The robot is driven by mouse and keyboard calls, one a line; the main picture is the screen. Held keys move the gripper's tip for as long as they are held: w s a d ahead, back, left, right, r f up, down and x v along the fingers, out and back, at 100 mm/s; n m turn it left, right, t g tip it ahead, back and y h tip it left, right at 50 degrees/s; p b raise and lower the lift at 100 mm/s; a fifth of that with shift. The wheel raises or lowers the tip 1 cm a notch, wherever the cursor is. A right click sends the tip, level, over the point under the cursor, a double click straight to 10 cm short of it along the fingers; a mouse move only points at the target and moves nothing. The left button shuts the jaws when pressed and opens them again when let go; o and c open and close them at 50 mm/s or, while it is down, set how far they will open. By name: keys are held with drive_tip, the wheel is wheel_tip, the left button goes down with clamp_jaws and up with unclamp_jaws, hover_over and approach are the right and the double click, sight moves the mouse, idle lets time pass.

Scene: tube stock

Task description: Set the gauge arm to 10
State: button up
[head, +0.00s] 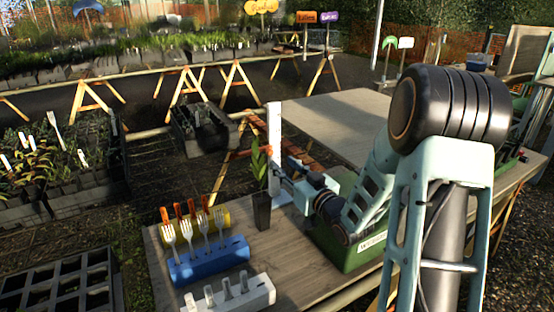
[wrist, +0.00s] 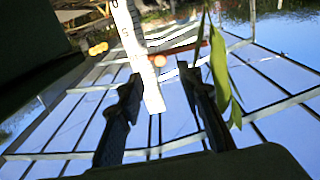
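The gauge is a white upright post (head: 274,140) at the back of the near bench, and it also shows tilted in the wrist view (wrist: 134,45). A thin orange-red bar (wrist: 185,48), apparently the gauge arm, crosses beside the post, with a pale orange knob (wrist: 160,61) near it. I cannot read any scale numbers, and I cannot pick out the bar in the head view. My gripper (head: 284,184) is close to the post, low down. In the wrist view its fingers (wrist: 160,75) are apart, with the post and knob seen between or beyond them. Contact cannot be told.
A leafy plant in a dark pot (head: 262,212) stands just left of my gripper; its leaves (wrist: 219,70) hang by the right finger. Blue (head: 208,262), yellow (head: 212,222) and white (head: 235,295) tool blocks stand at the front left. A green crate (head: 350,256) is under my arm.

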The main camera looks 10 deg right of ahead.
drive_tip(key=v, duration=0.5)
